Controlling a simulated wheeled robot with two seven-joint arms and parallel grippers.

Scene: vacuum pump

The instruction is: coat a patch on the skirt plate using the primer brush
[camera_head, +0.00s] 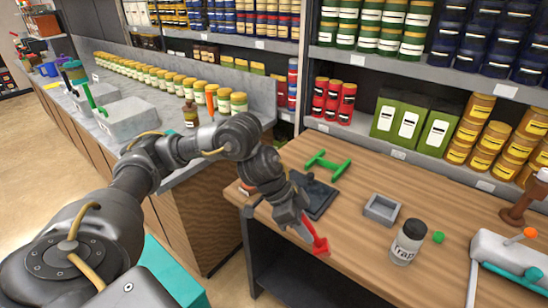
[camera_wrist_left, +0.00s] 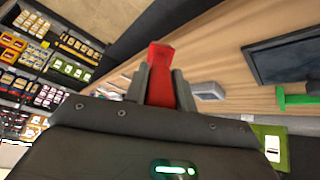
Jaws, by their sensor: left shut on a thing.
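My left gripper (camera_head: 302,222) is over the front edge of the wooden table, shut on a red tool (camera_head: 319,244), apparently the primer brush. The tool's wide red end points down and right. In the left wrist view, the red tool (camera_wrist_left: 160,62) stands up between the grey fingers (camera_wrist_left: 161,86). A dark flat plate (camera_head: 322,197), likely the skirt plate, lies on the table just beyond the gripper, partly hidden by my arm. It also shows in the left wrist view (camera_wrist_left: 287,58). I cannot tell whether the tool touches the table. My right gripper is not in view.
A green H-shaped piece (camera_head: 328,163) lies behind the plate. A grey open box (camera_head: 381,208), a labelled jar (camera_head: 407,243) and a green ball (camera_head: 438,238) stand to the right. A white device (camera_head: 508,256) is at far right. Shelves of cans line the back.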

